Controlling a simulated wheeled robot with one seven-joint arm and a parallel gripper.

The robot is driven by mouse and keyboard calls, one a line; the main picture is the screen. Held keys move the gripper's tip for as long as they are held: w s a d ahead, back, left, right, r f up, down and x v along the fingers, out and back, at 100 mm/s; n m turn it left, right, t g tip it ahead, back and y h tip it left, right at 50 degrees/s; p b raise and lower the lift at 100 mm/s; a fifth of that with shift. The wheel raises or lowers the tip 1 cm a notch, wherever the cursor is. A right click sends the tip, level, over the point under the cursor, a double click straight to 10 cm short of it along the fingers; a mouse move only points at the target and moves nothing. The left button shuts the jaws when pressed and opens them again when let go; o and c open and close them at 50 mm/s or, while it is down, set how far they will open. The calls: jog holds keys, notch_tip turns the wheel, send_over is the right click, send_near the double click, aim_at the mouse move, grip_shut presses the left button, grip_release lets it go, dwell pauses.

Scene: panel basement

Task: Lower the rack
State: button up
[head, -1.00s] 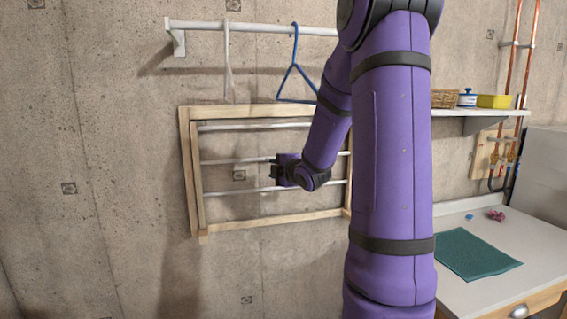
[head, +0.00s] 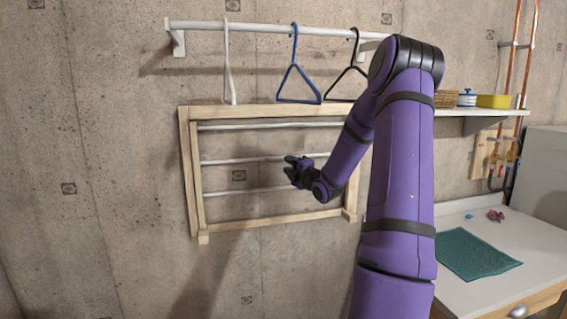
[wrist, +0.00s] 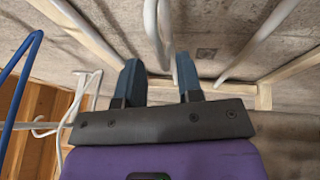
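The rack is a pale wooden frame (head: 197,180) with several light metal bars. It hangs flat and upright against the concrete wall, below a clothes rail. Pale bars (wrist: 262,38) and a wooden strip of the frame show beyond the fingers. My arm covers part of the rack's right side.
Above the rack, a white rail (head: 255,28) carries white, blue (head: 299,88) and black hangers, some reaching the rack's top edge. To the right are a shelf (head: 485,113) with a basket and small items, copper pipes, and a counter (head: 500,262) with a green mat.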

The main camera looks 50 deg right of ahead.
jog(key=shift+x, duration=1.9)
jog(key=shift+c, duration=0.3)
grip_shut()
